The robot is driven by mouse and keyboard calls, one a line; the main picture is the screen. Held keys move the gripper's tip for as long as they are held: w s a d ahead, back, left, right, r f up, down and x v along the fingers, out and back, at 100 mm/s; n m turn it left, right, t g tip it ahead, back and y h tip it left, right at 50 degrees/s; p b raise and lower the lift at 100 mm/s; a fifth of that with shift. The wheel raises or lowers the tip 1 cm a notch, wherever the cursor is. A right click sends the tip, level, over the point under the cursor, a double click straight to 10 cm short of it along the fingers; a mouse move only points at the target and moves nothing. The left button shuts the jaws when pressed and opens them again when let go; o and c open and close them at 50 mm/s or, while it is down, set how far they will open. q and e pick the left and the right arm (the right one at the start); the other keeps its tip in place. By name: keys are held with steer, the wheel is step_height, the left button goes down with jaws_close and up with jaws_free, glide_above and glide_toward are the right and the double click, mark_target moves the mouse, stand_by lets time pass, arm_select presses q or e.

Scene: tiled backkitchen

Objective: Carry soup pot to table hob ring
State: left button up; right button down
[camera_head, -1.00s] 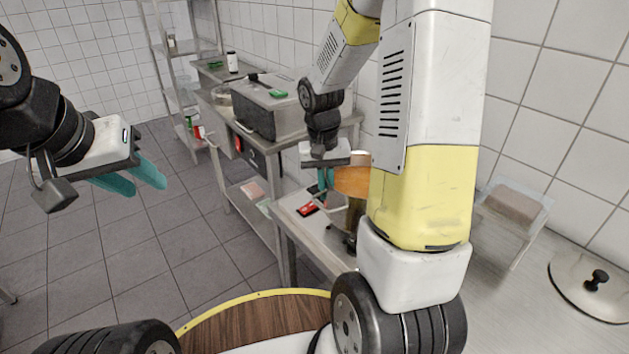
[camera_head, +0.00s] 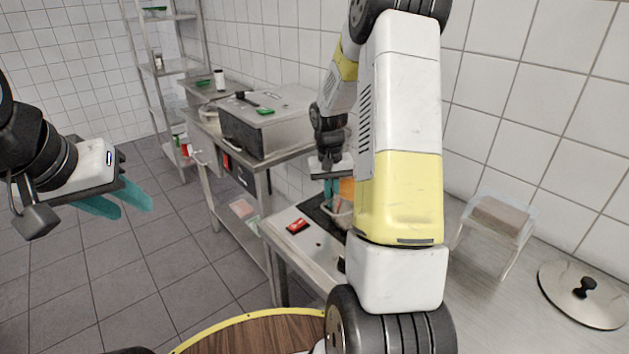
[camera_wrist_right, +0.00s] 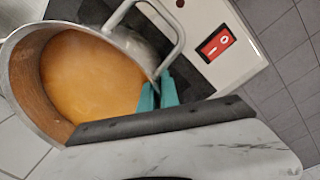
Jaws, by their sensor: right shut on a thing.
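A metal soup pot (camera_wrist_right: 25,95) with orange soup (camera_wrist_right: 95,75) fills the left of the right wrist view. In the head view the pot (camera_head: 341,220) is mostly hidden behind my right arm. My right gripper (camera_wrist_right: 158,92) is shut on the pot's looped side handle (camera_wrist_right: 178,45); it also shows in the head view (camera_head: 331,188). The hob has a dark plate (camera_head: 314,208) and a red switch (camera_head: 298,225); the switch (camera_wrist_right: 215,42) lies beside the pot. The pot overlaps the dark plate; contact is unclear. My left gripper (camera_head: 130,203) is open and empty over the floor.
A pot lid (camera_head: 583,293) and a clear stand with a brown block (camera_head: 500,215) sit on the right counter. A wooden round top with a yellow edge (camera_head: 255,330) is in front.

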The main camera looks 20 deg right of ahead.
stand_by(0.3)
steer(key=c, duration=2)
jaws_free()
steer(key=shift+f, duration=0.2)
steer(key=o, duration=0.4)
steer(key=shift+r, duration=0.1)
steer(key=s+a+r+t, duration=0.1)
steer(key=s+a+r, duration=0.1)
steer(key=r, duration=0.6)
steer(key=s+a+r, duration=0.1)
steer(key=r, duration=0.8)
steer(key=s+a+r+n+t+y, duration=0.1)
steer(key=s+a+r+t, duration=0.1)
steer(key=s+a, duration=0.3)
steer(key=s+a+r+n+t+y, duration=0.1)
steer(key=s+a+r, duration=0.4)
steer(key=s, duration=0.9)
steer(key=shift+n+t+y, duration=0.4)
steer(key=shift+t+y, duration=0.1)
steer(key=shift+t, duration=0.7)
